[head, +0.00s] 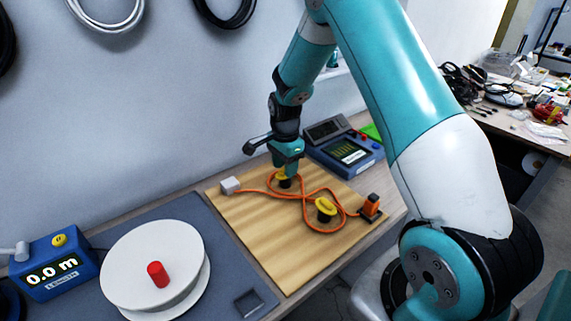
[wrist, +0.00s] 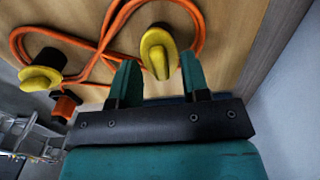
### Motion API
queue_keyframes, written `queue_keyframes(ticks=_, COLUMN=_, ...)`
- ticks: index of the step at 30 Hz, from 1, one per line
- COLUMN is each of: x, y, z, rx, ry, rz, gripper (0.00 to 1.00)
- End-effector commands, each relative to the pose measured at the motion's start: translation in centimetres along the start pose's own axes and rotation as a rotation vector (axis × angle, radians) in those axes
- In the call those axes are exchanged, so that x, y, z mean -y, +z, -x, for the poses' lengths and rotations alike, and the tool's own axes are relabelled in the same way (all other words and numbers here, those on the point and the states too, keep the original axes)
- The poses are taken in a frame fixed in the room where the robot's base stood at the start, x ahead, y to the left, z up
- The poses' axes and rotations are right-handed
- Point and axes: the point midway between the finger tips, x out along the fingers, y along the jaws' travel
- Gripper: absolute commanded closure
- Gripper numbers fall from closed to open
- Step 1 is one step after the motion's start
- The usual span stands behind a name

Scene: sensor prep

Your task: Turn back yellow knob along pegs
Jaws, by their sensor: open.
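Two yellow knobs on black pegs stand on the wooden board (head: 250,235). The far knob (head: 280,175) is partly hidden by my gripper (head: 285,162) in the head view. In the wrist view this yellow knob (wrist: 158,52) lies just beyond and between my open fingertips (wrist: 160,72), with nothing held. The near knob (head: 325,205) stands nearer the front right and shows at the left of the wrist view (wrist: 40,72). An orange cable (head: 300,193) loops around both pegs in a crossing shape, from a white block (head: 229,186) to an orange connector (head: 371,205).
A blue meter with a screen (head: 348,152) stands behind the board. A white reel with a red handle (head: 155,260) and a blue length counter (head: 55,262) are at left. The board's front part is clear.

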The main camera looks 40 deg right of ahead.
Motion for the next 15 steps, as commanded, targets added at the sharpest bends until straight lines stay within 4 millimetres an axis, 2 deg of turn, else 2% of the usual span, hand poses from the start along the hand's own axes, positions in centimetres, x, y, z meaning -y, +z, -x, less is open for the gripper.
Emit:
queue_keyframes(ticks=9, x=0.01, y=-0.01, z=-0.33, rx=0.000, ry=0.000, rz=0.000, gripper=0.57)
queue_keyframes(ticks=11, x=0.00, y=-0.01, z=-0.32, rx=0.000, ry=0.000, rz=0.000, gripper=0.69)
queue_keyframes(ticks=15, x=0.00, y=-0.01, z=-0.31, rx=0.000, ry=0.000, rz=0.000, gripper=1.00)
